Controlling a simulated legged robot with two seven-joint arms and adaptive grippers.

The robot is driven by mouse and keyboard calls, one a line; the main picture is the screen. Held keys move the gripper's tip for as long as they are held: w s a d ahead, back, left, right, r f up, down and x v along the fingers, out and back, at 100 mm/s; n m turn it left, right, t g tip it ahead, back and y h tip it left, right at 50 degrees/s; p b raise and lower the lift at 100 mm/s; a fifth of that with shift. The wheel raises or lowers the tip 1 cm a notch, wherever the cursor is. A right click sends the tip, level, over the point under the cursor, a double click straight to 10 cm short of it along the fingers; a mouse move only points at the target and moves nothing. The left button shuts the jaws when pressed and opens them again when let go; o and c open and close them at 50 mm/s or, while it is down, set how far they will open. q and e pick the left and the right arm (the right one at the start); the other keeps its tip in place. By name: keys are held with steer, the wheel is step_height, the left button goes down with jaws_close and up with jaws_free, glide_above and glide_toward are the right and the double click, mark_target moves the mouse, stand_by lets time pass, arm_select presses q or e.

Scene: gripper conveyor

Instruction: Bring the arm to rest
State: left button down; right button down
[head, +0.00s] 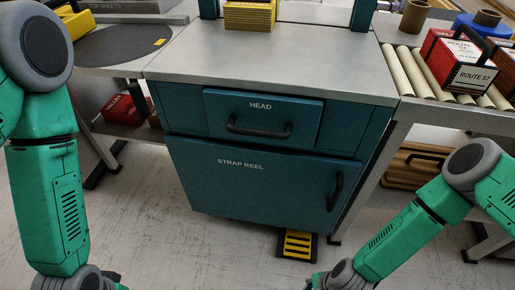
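My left arm comes down the left side of the head view, with its green forearm upright and its wrist at the bottom edge. My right arm comes in from the right and slopes down to the lower middle, where its wrist meets the bottom edge. Both arms are in front of the teal cabinet (245,190), one to each side of it. The fingers of both grippers are outside the picture, so I cannot see whether they hold anything.
The grey worktop (270,65) is mostly clear, with a yellow stack (249,15) at its back. A roller conveyor (401,65) with red-and-white boxes (470,72) is at right. A yellow pedal (298,244) sits on the floor.

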steer(key=s+d+r+n+h+b, duration=0.45)
steer(key=d+r+n+b, duration=0.25)
steer(key=d+r+n, duration=0.8)
step_height(320, 180, up, 12)
steer(key=a+n+y+p, duration=0.1)
steer(key=a+n+p, duration=0.1)
steer(key=p, duration=1.4)
steer(key=shift+s+a+r+n+g+p, duration=0.2)
steer(key=shift+s+a+n+g+p, duration=0.1)
steer(key=shift+n+p, duration=0.1)
